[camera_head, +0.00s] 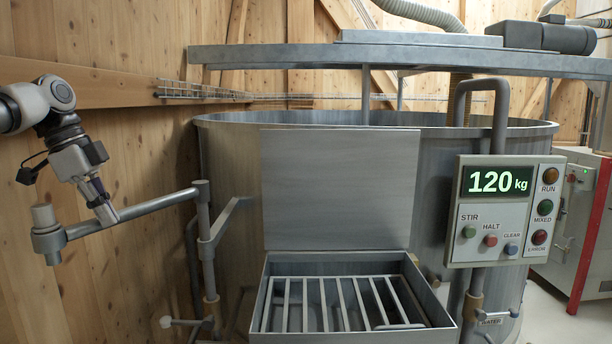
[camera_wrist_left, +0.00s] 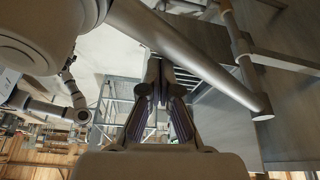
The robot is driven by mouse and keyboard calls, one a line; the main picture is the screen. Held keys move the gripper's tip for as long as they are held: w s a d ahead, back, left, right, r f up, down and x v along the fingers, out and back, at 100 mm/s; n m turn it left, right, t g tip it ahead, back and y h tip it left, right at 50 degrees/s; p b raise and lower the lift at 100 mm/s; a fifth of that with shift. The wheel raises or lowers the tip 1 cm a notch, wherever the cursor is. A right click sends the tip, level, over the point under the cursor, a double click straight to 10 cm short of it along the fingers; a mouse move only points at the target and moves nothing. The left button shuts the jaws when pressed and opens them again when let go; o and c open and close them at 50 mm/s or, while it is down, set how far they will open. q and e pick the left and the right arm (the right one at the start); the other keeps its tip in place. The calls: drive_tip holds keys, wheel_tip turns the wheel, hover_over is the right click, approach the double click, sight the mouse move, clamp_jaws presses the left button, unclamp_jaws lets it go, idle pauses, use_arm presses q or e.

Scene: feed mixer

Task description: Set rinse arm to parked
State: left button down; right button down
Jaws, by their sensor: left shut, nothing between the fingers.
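The rinse arm (camera_head: 135,210) is a grey horizontal pipe at the left of the head view. It runs from an upright post (camera_head: 204,235) beside the tank out to the left, ending in an elbow with a pale capped stub (camera_head: 43,217). My left gripper (camera_head: 110,217) is shut and empty, pointing down at the pipe's middle. Its fingertips overlap the pipe in the picture; I cannot tell whether they touch. In the left wrist view the pipe (camera_wrist_left: 195,62) crosses diagonally close by the shut fingertips (camera_wrist_left: 160,65).
The big steel mixer tank (camera_head: 230,165) fills the middle, with a grated hopper (camera_head: 262,290) in front. A control panel (camera_head: 500,255) reading 120 kg stands at the right. A wooden wall (camera_head: 120,285) is close behind the pipe.

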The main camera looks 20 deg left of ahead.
use_arm(q)
drive_tip(key=a+p, duration=0.2)
drive_tip(key=a, duration=0.1)
drive_tip(key=shift+w+a+r, duration=0.1)
drive_tip(key=shift+w+r, duration=0.05)
drive_tip(key=shift+r, duration=0.15)
drive_tip(key=shift+a+p, duration=0.2)
drive_tip(key=shift+p, duration=0.1)
idle(0.4)
